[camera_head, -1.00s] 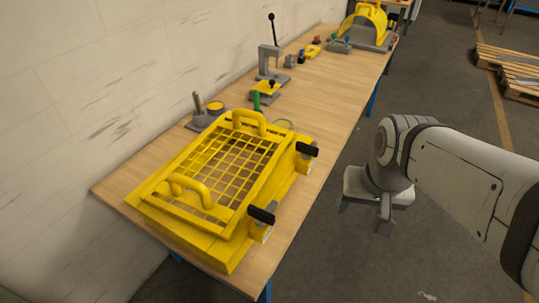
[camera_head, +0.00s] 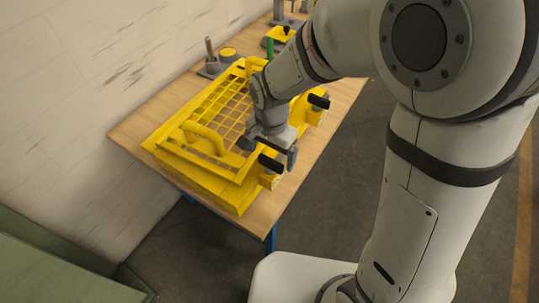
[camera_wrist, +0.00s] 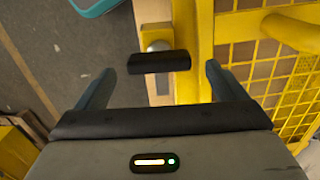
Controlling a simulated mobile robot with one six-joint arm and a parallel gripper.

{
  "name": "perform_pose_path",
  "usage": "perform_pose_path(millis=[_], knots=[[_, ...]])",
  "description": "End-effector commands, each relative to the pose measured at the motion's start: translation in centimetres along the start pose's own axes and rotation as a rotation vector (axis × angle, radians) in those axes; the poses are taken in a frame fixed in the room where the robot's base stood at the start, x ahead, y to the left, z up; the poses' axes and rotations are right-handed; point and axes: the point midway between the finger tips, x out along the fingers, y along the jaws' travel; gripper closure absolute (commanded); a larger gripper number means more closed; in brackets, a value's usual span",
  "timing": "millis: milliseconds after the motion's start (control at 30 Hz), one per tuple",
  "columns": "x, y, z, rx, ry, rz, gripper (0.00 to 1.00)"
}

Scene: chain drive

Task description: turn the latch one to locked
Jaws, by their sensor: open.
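The yellow guard (camera_head: 160,151) with a mesh lid lies on the bench. Two latches with black handles sit on its right side: the near latch (camera_head: 270,163) and the far latch (camera_head: 318,101). I cannot tell by label which is latch one. My gripper (camera_head: 270,150) is open above the guard's right edge, close to the near latch. In the wrist view, one black latch handle (camera_wrist: 158,62) lies crosswise ahead of and between the open fingers of my gripper (camera_wrist: 156,78), with space on both sides. Its pale pivot partly shows behind the handle.
The wooden bench (camera_head: 127,126) stands against a pale wall. The lid's near yellow handle (camera_head: 203,137) rises left of my gripper. A grey fixture (camera_head: 212,66) and a green peg (camera_head: 269,46) stand beyond the guard. Open floor lies right of the bench.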

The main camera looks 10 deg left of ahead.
Motion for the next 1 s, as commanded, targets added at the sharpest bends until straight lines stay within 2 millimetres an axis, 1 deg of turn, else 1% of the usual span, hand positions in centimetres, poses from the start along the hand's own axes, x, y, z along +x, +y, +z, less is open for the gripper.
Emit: perform_pose_path(millis=[33, 100, 233, 333, 567, 1000], knots=[[0.8, 0.1, 0.0, 0.000, -0.003, 0.004, 0.09], [1.6, 0.0, 0.0, 0.000, -0.002, 0.003, 0.09], [2.7, 0.0, 0.0, -0.001, -0.001, 0.001, 0.09], [3.0, 0.0, 0.0, -0.001, 0.000, 0.001, 0.09], [3.0, 0.0, 0.0, -0.001, 0.000, 0.000, 0.10], [3.0, 0.0, 0.0, -0.001, 0.001, -0.001, 0.46]])
